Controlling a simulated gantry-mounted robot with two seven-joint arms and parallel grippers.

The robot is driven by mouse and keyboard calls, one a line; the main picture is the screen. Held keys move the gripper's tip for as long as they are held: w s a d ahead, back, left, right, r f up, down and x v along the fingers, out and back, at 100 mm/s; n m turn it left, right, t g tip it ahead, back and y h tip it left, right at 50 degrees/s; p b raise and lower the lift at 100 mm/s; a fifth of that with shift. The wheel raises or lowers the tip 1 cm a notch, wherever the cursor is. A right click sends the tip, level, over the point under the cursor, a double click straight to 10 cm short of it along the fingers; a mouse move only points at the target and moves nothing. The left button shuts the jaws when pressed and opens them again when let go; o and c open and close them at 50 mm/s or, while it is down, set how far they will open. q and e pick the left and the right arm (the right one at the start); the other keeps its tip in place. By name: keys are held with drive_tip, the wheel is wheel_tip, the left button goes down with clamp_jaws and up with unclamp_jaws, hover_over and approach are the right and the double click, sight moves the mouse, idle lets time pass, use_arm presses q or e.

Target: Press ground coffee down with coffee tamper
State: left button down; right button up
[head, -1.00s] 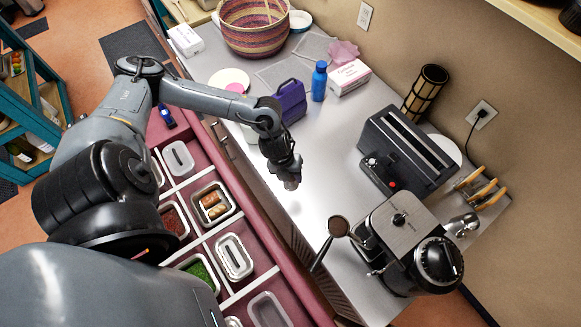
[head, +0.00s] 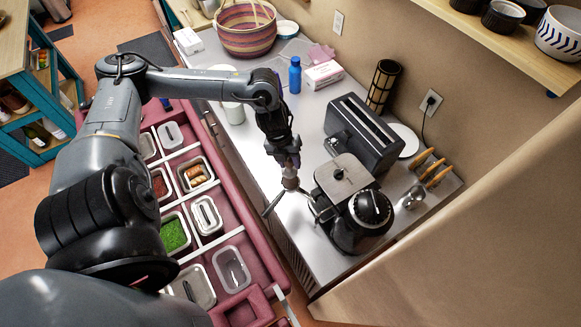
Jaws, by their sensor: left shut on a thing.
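My left gripper (head: 287,163) is shut on the small coffee tamper (head: 291,172), which is mostly hidden by the fingers. It points down directly over the round portafilter basket (head: 290,184), whose dark handle (head: 270,206) sticks out toward the counter's front edge. The portafilter sits at the front of the black and silver espresso machine (head: 350,205). The ground coffee is hidden, and I cannot tell whether the tamper touches it. My right gripper is not in view.
A black toaster (head: 362,135) stands just behind the espresso machine. A blue bottle (head: 295,75), a white box (head: 324,74) and a woven basket (head: 246,28) are farther back on the counter (head: 310,110). Food trays (head: 195,174) line the left side.

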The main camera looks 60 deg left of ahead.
sight(290, 173)
use_arm(q)
drive_tip(key=shift+d, duration=0.15)
drive_tip(key=shift+f+b, duration=0.75)
drive_tip(key=shift+s+a+b+x, duration=0.1)
drive_tip(key=shift+b+x, duration=0.5)
drive_tip(key=shift+x, duration=0.1)
drive_tip(key=shift+s+a+b+x, duration=0.1)
drive_tip(key=shift+s+b+x, duration=0.05)
drive_tip(key=shift+b+x, duration=0.5)
drive_tip(key=shift+s+a+b+x, duration=0.1)
drive_tip(key=shift+b+x, duration=0.4)
drive_tip(key=shift+x, duration=0.25)
drive_tip(key=shift+f, duration=0.25)
drive_tip(key=shift+f, duration=0.1)
drive_tip(key=shift+f+b, duration=0.55)
drive_tip(key=shift+r, duration=0.15)
